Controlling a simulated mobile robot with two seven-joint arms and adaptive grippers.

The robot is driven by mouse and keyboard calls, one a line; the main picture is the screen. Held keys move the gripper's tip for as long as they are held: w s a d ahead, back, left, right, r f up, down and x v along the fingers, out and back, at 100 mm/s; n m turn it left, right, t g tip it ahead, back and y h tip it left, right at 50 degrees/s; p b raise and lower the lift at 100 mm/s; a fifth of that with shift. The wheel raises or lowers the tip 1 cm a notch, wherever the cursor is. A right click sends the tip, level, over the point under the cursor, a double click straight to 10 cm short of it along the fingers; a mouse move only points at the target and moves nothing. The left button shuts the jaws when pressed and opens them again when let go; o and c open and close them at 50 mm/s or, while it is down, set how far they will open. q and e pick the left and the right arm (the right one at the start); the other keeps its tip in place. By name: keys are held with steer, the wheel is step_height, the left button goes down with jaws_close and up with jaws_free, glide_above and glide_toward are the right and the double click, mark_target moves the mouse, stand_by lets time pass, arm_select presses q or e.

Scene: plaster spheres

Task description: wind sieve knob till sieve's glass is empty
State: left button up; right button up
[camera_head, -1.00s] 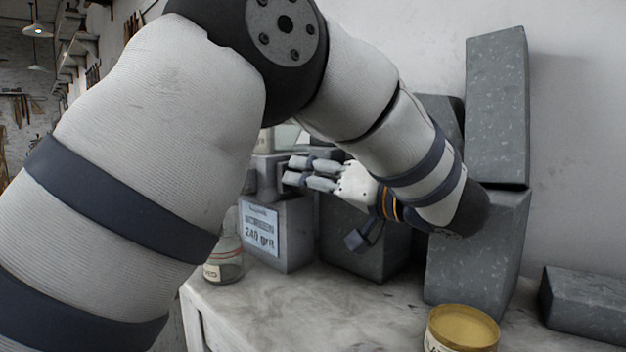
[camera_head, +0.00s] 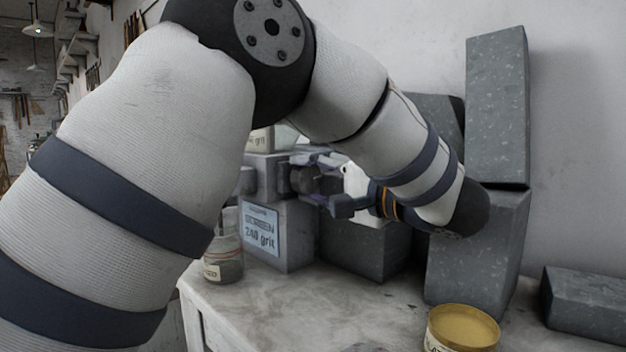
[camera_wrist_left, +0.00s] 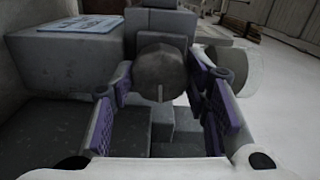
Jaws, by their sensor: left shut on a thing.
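The sieve (camera_head: 268,170) is a grey block on top of a grey box with a blue "240 grit" label (camera_head: 262,232). Its glass (camera_head: 262,139), with a pale label, stands on top, mostly hidden by my arm; its fill cannot be told. My left gripper (camera_head: 300,179) is at the sieve's right side. In the left wrist view the round grey knob (camera_wrist_left: 160,75) sits between the purple-padded fingers, which are shut on it. A pale translucent glass (camera_wrist_left: 235,72) shows to the right there. My right gripper is out of view.
A glass jar (camera_head: 224,262) with grey powder stands left of the labelled box. Large stone blocks (camera_head: 478,245) stand against the wall, and one (camera_head: 585,305) lies at the right. The middle bench top (camera_head: 320,300) is clear.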

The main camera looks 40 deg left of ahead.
arm_select(q)
steer(key=m, duration=0.6)
stand_by(0.6)
steer(key=o, duration=1.2)
steer(key=shift+c, duration=0.2)
steer(key=d, duration=0.7)
steer(key=shift+s+d, duration=0.25)
steer(key=shift+s, duration=0.1)
